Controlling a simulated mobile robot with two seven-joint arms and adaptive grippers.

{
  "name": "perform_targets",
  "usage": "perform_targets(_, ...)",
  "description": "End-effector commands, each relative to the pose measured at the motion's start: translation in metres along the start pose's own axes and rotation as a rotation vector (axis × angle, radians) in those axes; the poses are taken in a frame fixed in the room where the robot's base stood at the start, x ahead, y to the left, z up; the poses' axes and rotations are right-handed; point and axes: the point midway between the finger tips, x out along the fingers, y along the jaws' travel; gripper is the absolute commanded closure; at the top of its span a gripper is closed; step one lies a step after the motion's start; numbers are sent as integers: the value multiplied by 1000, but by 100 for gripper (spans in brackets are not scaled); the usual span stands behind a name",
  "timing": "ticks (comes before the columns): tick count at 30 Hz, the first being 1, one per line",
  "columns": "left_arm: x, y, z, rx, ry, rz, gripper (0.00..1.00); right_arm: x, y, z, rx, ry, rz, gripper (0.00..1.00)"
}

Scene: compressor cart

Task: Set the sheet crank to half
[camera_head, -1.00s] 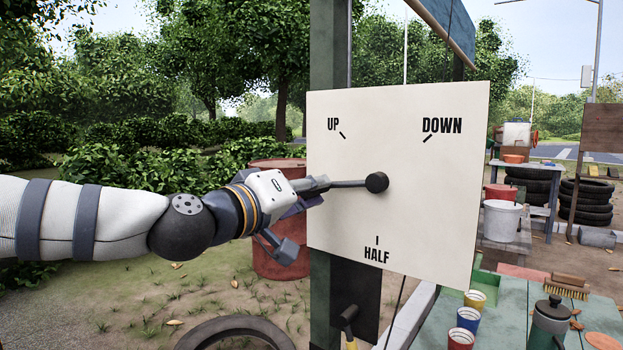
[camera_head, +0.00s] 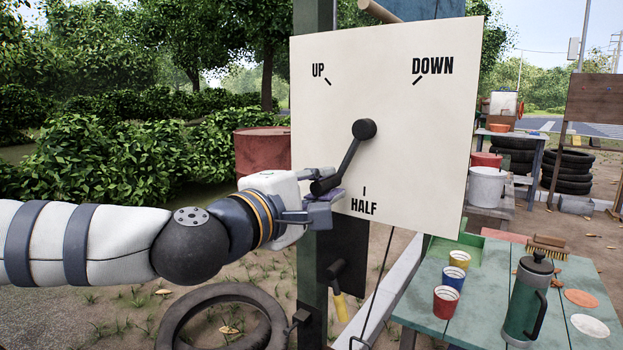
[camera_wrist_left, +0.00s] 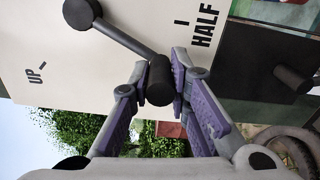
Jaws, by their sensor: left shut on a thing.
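The sheet crank (camera_head: 349,160) is a dark arm on a round hub at the middle of a white board (camera_head: 420,150) marked UP, DOWN and HALF. The crank points down and to the left from its hub, between the UP mark and the HALF mark (camera_head: 364,190), nearer HALF. My left gripper (camera_head: 322,196) is shut on the dark handle at the crank's free end. In the left wrist view the handle (camera_wrist_left: 159,82) sits between the purple-padded fingers. My right gripper is in neither view.
A green table (camera_head: 425,305) with several cups and a dark green press (camera_head: 528,295) stands at the lower right. A tyre (camera_head: 180,315) lies on the ground below my left arm. A red barrel (camera_head: 262,155) stands behind the board's post.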

Motion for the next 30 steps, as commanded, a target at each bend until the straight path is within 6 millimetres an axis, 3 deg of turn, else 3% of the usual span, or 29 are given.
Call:
perform_targets(3,0,-10,8,-102,-1,-8,100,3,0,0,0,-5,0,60)
perform_targets(13,0,-16,28,-330,-1,-8,100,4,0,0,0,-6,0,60)
perform_targets(30,0,-20,41,-319,-6,-11,100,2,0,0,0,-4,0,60)
